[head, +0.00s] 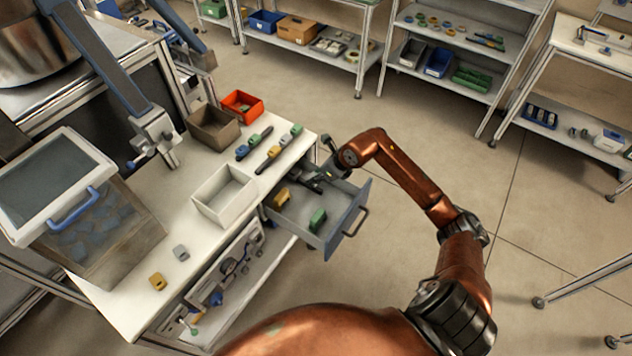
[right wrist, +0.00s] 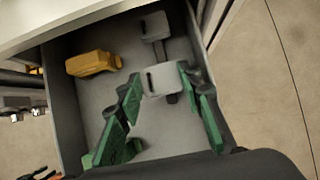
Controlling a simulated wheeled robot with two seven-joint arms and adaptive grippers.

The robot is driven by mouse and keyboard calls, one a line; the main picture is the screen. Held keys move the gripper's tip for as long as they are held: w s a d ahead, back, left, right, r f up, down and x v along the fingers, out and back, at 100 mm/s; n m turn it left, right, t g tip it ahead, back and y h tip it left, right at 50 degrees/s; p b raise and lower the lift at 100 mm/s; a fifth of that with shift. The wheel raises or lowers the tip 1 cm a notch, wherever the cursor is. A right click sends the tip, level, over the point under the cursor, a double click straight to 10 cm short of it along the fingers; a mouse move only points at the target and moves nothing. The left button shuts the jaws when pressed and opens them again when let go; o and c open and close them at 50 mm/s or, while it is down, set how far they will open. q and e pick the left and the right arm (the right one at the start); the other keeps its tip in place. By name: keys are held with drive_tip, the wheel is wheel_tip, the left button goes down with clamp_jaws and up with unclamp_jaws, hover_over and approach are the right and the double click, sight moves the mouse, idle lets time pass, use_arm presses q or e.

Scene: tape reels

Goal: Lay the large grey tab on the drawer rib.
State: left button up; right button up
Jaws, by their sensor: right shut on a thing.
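The large grey tab (right wrist: 164,80) is between the fingertips of my right gripper (right wrist: 163,84) in the right wrist view. The gripper is shut on it, inside the open drawer (head: 345,215). A thin dark strip, apparently the drawer rib (right wrist: 161,50), shows behind the tab. Whether the tab touches it, I cannot tell. A second grey piece (right wrist: 153,26) lies at the strip's far end. In the head view, my right gripper (head: 322,177) reaches into the drawer's back part, and the tab is not clear there. My left gripper is not in view.
A yellow block (right wrist: 92,64) and a green block (head: 317,219) lie in the drawer. On the table are a white tray (head: 224,212), a brown bin (head: 213,127), a red bin (head: 242,104) and small yellow (head: 157,281) and grey (head: 181,252) pieces. The drawer walls are close around the gripper.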

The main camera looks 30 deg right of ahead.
wheel_tip(320, 180, down, 4)
drive_tip(key=shift+w+d+r, duration=0.1)
drive_tip(key=shift+w+d, duration=0.05)
drive_tip(key=o, duration=0.5)
drive_tip(key=v, duration=1.2)
drive_tip(key=shift+p, duration=0.45)
drive_tip(key=shift+r, duration=0.1)
